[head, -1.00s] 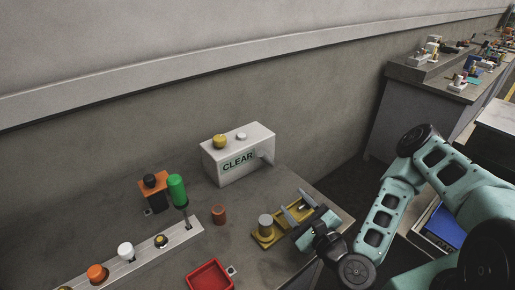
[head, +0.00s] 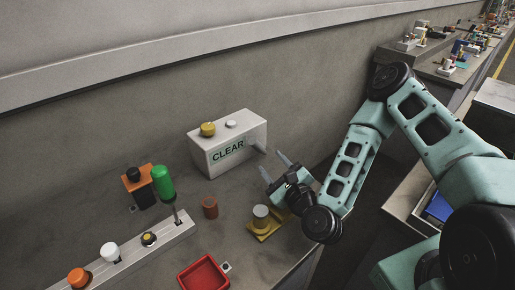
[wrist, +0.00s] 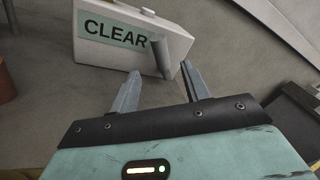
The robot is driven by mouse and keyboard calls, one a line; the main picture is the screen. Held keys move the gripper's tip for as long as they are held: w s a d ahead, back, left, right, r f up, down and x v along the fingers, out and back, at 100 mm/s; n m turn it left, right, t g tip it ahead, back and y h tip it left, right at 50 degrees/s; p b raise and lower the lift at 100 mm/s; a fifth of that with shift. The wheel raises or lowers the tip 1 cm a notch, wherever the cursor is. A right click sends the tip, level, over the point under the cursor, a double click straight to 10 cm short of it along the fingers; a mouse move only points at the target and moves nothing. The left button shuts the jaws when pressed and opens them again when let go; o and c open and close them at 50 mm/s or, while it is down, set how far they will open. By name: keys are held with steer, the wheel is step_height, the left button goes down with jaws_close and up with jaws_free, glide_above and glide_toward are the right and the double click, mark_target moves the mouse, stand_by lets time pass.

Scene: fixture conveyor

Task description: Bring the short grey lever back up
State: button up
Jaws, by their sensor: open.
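The short grey lever (head: 258,147) sticks out of the right part of the front of the white box marked CLEAR (head: 225,157). In the wrist view the lever (wrist: 162,57) slants downward from the box (wrist: 108,50), its end lying between my fingertips in the picture. My gripper (head: 273,165) is open and empty, just in front of the box's right end. In the wrist view its two fingers (wrist: 160,70) point at the lever, one on each side. I cannot tell whether either finger touches it.
A yellow fixture with a grey cylinder (head: 261,216) stands below my gripper. A red-brown cylinder (head: 210,208), a red tray (head: 204,276) and a strip with a green-handled lever (head: 164,183) and several knobs lie left. The wall runs behind the box.

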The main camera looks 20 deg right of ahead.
mark_target(257, 146)
steer(key=w, duration=0.3)
steer(key=w+a+p, duration=0.1)
steer(key=w, duration=0.2)
steer(key=w+p, duration=0.1)
steer(key=w, duration=0.2)
steer(key=shift+w+a, duration=0.1)
steer(key=shift+a, duration=0.15)
steer(key=shift+c, duration=0.4)
jaws_close()
